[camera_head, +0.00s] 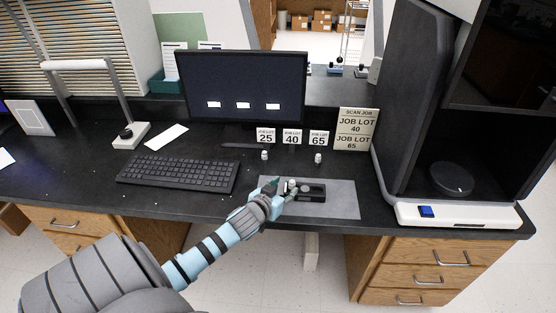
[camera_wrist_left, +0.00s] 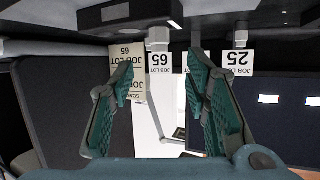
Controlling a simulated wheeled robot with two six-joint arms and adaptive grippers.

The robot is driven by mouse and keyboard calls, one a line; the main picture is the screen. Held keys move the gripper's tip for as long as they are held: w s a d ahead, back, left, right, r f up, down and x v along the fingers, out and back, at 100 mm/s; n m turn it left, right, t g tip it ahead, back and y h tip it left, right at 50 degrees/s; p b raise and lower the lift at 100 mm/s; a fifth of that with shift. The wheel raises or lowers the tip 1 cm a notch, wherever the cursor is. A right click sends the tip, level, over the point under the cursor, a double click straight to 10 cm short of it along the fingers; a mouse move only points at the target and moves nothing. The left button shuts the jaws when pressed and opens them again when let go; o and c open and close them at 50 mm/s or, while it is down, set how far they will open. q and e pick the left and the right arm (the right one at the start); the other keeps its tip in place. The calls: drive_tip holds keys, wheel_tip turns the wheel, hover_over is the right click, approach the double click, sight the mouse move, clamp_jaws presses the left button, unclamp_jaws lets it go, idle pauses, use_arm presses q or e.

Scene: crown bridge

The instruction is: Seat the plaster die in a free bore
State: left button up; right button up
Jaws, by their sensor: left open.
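In that upside-down view the dark block (camera_wrist_left: 138,18) is at the top. Two more white dies stand behind the mat, one before card 25 (camera_head: 264,155) and one before card 65 (camera_head: 318,158). My right gripper is out of view.
Cards 25, 40 and 65 (camera_head: 292,137) stand behind the dies. A scan job sign (camera_head: 355,130) names lots 40 and 65. A black scanner (camera_head: 460,214) fills the right end. A keyboard (camera_head: 178,174) and monitor (camera_head: 243,88) are left and behind. The mat's right part (camera_head: 343,200) is bare.

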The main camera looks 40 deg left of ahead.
use_arm(q)
drive_tip(key=v, duration=0.5)
drive_tip(key=shift+w, duration=0.1)
